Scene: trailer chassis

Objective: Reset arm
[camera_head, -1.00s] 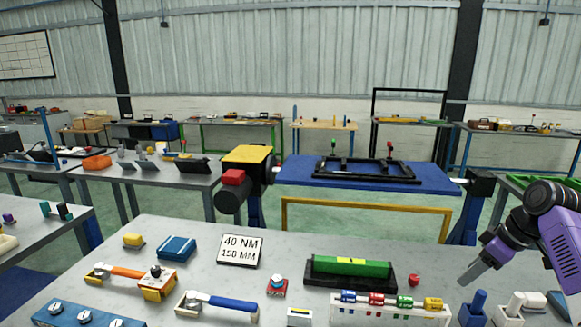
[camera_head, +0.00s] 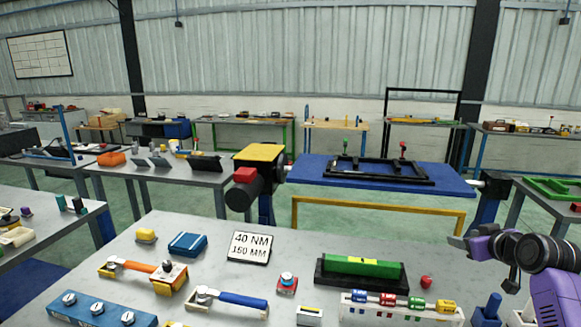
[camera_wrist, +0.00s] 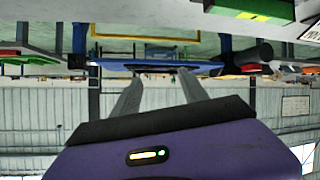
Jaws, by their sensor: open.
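My gripper (camera_head: 459,243) is at the right of the head view, above the right end of the near grey workbench (camera_head: 190,228). Its arm is purple and dark grey. In the wrist view the two grey fingers of my gripper (camera_wrist: 155,76) stand apart with nothing between them. The wrist view is upside down. It shows the blue-topped stand (camera_wrist: 140,66) beyond the fingertips, and a green block (camera_wrist: 262,8) at the top right.
On the near bench are a green level (camera_head: 362,265) in a black holder, a sign (camera_head: 249,247), orange-handled (camera_head: 135,266) and blue-handled (camera_head: 243,299) tools, and a small red object (camera_head: 426,282). Behind it stands the blue table (camera_head: 320,178) with a black frame (camera_head: 380,172).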

